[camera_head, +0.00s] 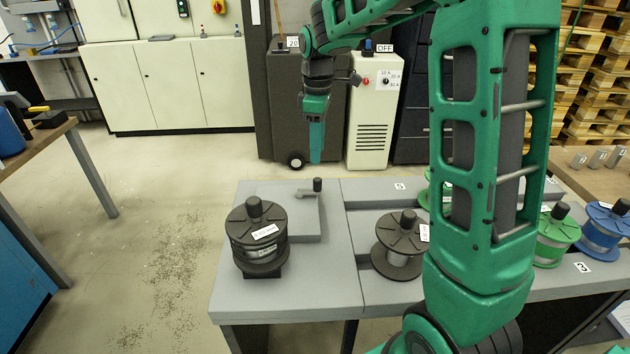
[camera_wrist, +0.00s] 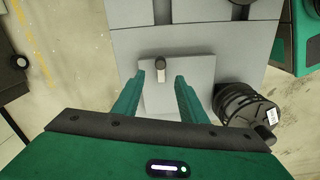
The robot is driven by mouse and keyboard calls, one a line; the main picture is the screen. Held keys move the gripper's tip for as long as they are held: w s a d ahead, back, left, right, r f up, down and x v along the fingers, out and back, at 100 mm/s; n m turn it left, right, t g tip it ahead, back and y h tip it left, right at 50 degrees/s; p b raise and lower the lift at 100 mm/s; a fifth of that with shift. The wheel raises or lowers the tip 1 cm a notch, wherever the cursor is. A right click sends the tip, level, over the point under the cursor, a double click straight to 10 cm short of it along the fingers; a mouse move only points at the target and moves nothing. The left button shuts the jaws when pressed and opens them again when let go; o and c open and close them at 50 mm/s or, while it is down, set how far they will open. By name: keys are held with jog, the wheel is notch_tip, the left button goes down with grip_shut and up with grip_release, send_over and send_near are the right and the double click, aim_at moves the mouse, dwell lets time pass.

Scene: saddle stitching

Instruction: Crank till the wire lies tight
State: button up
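The crank (camera_head: 317,186) has an upright dark knob on a short grey arm, set on a raised grey block (camera_head: 290,225) at the bench's left end. In the wrist view the crank (camera_wrist: 161,68) lies just beyond and between my fingertips. My gripper (camera_head: 316,158) points down above and behind the crank, clear of it. In the wrist view my gripper (camera_wrist: 160,78) is open, with nothing between its fingers. A black labelled spool (camera_head: 258,240) stands at the block's front left; it also shows in the wrist view (camera_wrist: 245,105). I cannot make out a loose wire or its tightness.
Another dark spool (camera_head: 397,245) stands mid-bench. Green (camera_head: 556,237) and blue (camera_head: 602,228) spools stand to the right, and my arm hides part of the bench. A grey cabinet (camera_head: 308,115) and a white switch box (camera_head: 374,120) stand behind. Bare floor lies left.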

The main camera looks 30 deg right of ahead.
aim_at(317, 179)
notch_tip(317, 179, down, 11)
jog(key=n, duration=1.1)
jog(key=shift+r, duration=0.1)
grip_shut()
